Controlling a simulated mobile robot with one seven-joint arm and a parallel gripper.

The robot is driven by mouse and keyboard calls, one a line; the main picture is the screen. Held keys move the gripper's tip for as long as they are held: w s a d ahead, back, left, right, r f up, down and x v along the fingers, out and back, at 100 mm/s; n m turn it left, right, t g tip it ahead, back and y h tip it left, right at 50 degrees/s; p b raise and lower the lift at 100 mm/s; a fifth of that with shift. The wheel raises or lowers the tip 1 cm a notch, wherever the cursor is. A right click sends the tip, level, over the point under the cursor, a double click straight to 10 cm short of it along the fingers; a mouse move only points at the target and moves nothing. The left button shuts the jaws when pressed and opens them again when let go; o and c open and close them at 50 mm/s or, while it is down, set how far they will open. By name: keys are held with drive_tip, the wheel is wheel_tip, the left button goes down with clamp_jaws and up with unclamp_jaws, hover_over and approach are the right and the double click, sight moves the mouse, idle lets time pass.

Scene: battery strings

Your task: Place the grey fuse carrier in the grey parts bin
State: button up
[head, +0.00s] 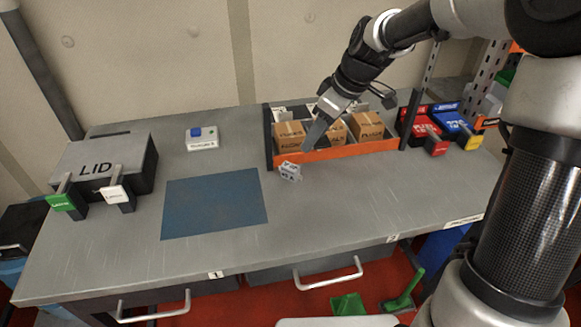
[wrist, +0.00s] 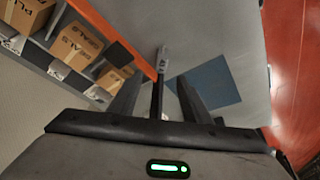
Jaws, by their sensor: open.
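The small light-grey block with dark markings, which looks like the fuse carrier (head: 290,171), lies on the table just in front of the left end of the orange-fronted rack. In the wrist view it (wrist: 163,60) shows beyond my fingertips, roughly centred between them. My gripper (head: 311,142) is open and empty, pointing down above the rack's front left part, up and to the right of the carrier in the head view. I cannot clearly pick out the grey parts bin; a pale grey container (head: 489,103) stands partly hidden at the back right.
The orange-fronted rack (head: 338,151) holds several cardboard boxes and has dark upright posts. A blue mat (head: 214,204) lies left of the carrier. A grey case marked LID (head: 103,165) stands at the left. The front table is clear.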

hover_over(295, 168)
drive_tip(key=d, duration=0.2)
wheel_tip(295, 168, down, 7)
drive_tip(key=f, duration=0.1)
drive_tip(key=a+f+b, duration=0.1)
drive_tip(key=f, duration=0.3)
drive_tip(key=shift+s+a+f+b, duration=0.1)
drive_tip(key=shift+s+a+b, duration=0.05)
drive_tip(key=shift+a+b, duration=0.15)
drive_tip(key=shift+d, duration=0.1)
drive_tip(key=c, duration=1)
clamp_jaws()
drive_tip(key=shift+r, duration=0.2)
